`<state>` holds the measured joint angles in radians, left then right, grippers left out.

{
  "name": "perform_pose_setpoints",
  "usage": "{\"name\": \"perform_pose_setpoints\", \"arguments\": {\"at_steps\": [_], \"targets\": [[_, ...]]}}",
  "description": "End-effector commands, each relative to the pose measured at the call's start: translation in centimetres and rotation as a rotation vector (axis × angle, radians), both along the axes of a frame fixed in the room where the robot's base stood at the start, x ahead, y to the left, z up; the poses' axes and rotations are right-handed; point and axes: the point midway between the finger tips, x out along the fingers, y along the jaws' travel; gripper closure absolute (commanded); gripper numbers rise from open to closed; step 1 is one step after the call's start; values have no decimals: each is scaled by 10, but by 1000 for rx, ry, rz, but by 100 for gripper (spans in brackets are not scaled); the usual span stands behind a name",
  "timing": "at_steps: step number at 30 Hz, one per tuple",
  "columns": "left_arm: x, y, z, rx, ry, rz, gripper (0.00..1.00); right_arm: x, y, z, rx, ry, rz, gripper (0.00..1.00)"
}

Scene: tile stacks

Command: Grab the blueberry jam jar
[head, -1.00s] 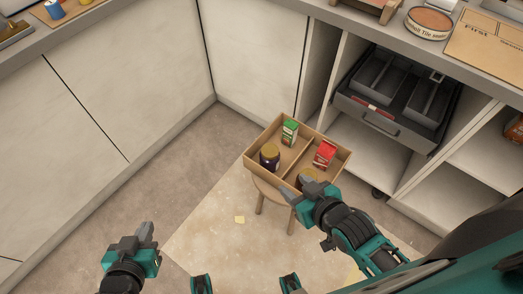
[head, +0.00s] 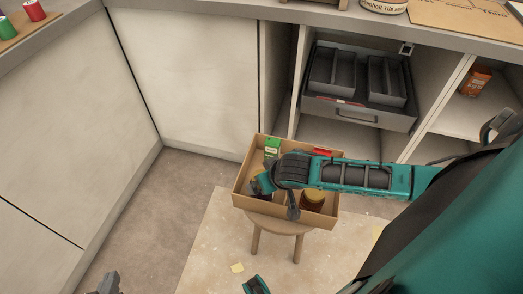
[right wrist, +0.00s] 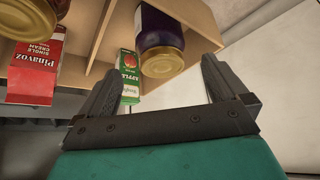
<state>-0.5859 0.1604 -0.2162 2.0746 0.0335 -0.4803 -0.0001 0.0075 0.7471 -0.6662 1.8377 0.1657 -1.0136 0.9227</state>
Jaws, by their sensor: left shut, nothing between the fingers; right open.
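A dark purple jar with a gold lid shows in the right wrist view (right wrist: 162,38), standing in a wooden box (head: 318,221). No label on it is readable; its dark contents fit blueberry jam. My right gripper (right wrist: 160,62) is open, its fingers spread to either side of the jar's lid in that view, with nothing gripped. In the head view my right gripper (head: 262,186) is over the left part of the box and hides most of this jar. My left gripper (head: 108,284) is shut and empty at the bottom left, far from the box.
The box also holds a green apple carton (head: 272,147), a red cream carton (head: 325,153) and an amber jar (head: 313,199). A divider splits the box, which rests on a round stool (head: 256,240).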

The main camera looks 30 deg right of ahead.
Motion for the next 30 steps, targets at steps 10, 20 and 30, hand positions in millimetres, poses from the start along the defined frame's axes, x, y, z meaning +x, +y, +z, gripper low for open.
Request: {"name": "perform_pose_setpoints", "arguments": {"at_steps": [10,20,30], "targets": [[-5,-2,-24,-10,14,7,100,20,-1,-32,1,-3,2,0],[-4,-3,-45,-13,16,9,100,44,-2,-65,1,-2,3,0],[-3,-3,-41,-12,10,8,100,44,-2,-64,2,-1,3,9]]}}
